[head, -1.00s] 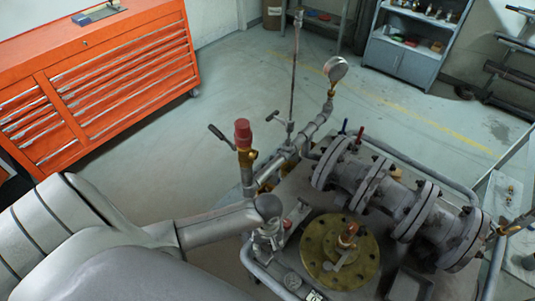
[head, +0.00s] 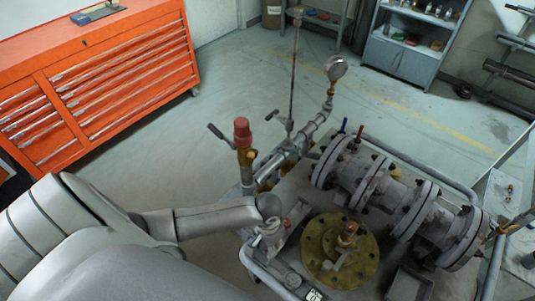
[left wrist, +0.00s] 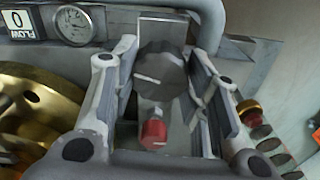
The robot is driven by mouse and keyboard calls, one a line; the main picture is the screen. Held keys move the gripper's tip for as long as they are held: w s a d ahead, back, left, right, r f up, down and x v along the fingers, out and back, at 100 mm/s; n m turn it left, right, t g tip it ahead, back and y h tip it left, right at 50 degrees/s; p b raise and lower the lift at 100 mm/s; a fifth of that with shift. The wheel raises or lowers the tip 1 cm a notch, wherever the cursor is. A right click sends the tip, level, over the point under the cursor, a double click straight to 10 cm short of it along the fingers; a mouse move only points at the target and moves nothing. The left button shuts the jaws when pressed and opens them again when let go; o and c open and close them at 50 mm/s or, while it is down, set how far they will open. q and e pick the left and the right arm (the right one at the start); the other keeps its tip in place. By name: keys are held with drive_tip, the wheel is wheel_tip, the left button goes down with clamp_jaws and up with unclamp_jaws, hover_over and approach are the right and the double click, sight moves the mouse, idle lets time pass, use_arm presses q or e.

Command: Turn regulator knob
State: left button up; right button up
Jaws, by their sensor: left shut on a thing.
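The regulator knob (left wrist: 160,75) is dark grey and ridged, with a white pointer line, on a grey metal plate (left wrist: 165,27). A smaller red knob (left wrist: 153,130) sits below it in the left wrist view. My left gripper (left wrist: 163,66) is shut on the regulator knob, one finger on each side. In the head view, my left gripper (head: 268,238) is at the near left part of the valve rig, where the wrist and fingers largely hide the regulator knob. My right gripper is not in view.
A small dial gauge (left wrist: 74,23) is beside the plate. A brass flange (head: 338,250) and a grey flanged pipe (head: 395,200) are right of the gripper. A red-capped upright valve (head: 242,133) stands behind it. An orange tool cabinet (head: 100,85) is far left. Open floor lies between.

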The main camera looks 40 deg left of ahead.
use_arm(q)
drive_tip(key=m, duration=0.4)
drive_tip(key=shift+m, duration=0.3)
drive_tip(key=m, duration=1)
drive_tip(key=shift+m, duration=2.6)
drive_tip(key=o, duration=1)
drive_tip(key=shift+o, duration=0.2)
